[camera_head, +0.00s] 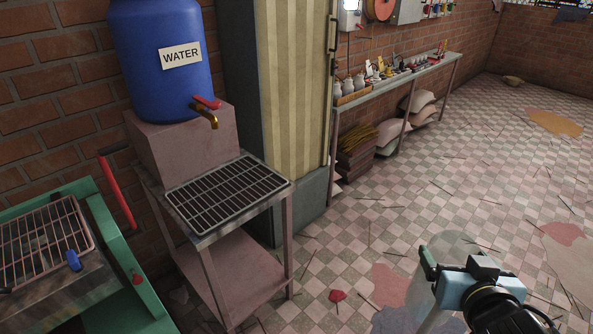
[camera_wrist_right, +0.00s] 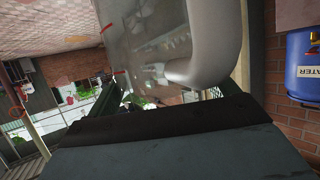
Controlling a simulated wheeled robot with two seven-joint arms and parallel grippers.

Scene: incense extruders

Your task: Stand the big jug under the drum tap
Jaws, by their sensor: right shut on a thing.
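The blue drum (camera_head: 160,75) labelled WATER stands on a pinkish block at the left of the head view. Its brass tap (camera_head: 208,117) with a red lever points out over a black drip grate (camera_head: 228,187) on a small stand. Nothing stands on the grate. My right gripper (camera_head: 450,266) is at the lower right, well away from the stand, shut on the big jug (camera_head: 423,298). The jug is clear and partly hidden by the gripper. In the right wrist view the jug's clear wall (camera_wrist_right: 150,45) and thick handle (camera_wrist_right: 213,50) fill the upper middle. My left gripper is not in view.
A green machine (camera_head: 105,296) with a wire rack and red handle stands left of the stand. A striped cabinet (camera_head: 292,85) is behind it. A long shelf (camera_head: 400,76) with small items runs along the wall. The checkered floor is open, with scattered sticks.

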